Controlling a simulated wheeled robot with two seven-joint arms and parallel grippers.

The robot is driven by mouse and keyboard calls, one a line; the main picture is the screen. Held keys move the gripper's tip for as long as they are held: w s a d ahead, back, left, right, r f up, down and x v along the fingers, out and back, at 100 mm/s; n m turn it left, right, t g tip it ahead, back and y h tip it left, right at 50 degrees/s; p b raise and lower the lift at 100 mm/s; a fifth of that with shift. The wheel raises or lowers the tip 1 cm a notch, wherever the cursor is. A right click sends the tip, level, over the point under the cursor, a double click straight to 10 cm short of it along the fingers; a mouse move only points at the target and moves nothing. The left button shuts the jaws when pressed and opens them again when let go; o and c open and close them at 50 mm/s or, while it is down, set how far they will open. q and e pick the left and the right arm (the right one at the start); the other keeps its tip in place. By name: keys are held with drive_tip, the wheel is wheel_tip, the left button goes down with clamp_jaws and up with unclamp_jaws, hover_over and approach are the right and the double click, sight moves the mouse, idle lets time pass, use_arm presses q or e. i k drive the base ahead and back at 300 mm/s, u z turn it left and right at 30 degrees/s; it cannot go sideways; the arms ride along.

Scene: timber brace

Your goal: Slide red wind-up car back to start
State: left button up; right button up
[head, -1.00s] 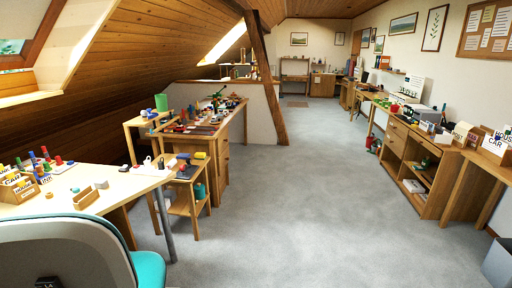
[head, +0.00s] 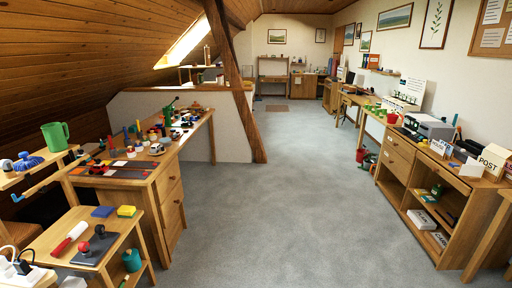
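I cannot make out a red wind-up car for certain. A small red item (head: 97,169) lies at the near left of the wooden workbench (head: 167,178), by a dark strip, too small to identify. A small white, car-like shape (head: 156,149) stands farther right on the same bench. Neither of my grippers is in view.
A low side table (head: 62,242) at the near left holds stamps on a dark pad, a red-and-white item and blue and yellow blocks. A green mug (head: 55,136) stands behind it. A cabinet (head: 440,190) lines the right. The grey floor (head: 290,200) between is clear.

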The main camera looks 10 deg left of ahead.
sight(101, 169)
drive_tip(key=u, duration=0.25)
drive_tip(key=i, duration=1.45)
drive_tip(key=u, duration=1.85)
drive_tip(key=i, duration=1.15)
drive_tip(key=u, duration=1)
